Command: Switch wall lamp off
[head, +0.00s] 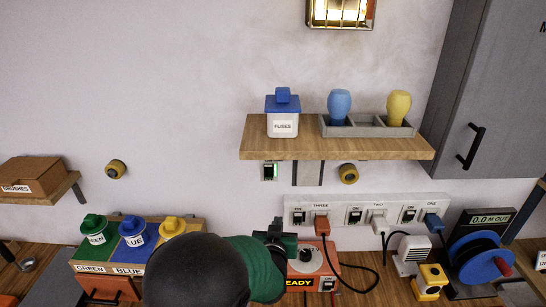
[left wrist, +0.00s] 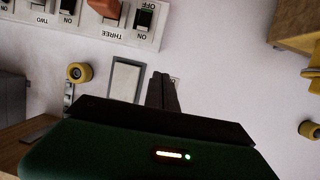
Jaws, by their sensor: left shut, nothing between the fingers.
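The wall lamp (head: 341,12) glows at the top of the head view, cut off by the picture edge. A small switch (head: 269,171) with a black rocker and a lit green strip sits on the wall below the shelf's left part. My left gripper (head: 275,226) is below that switch in the head view, shut and empty. In the left wrist view its closed fingers (left wrist: 161,77) point at the wall and hide most of what lies behind them; a pale edge shows beside the tips. I cannot tell whether they touch the wall. My right gripper is out of view.
A wooden shelf (head: 340,148) with a fuses jar (head: 283,116) juts out above the switch. A grey framed panel (head: 307,173) and a yellow round knob (head: 348,173) are right of it. A socket strip (head: 365,214) with plugs and cables runs below.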

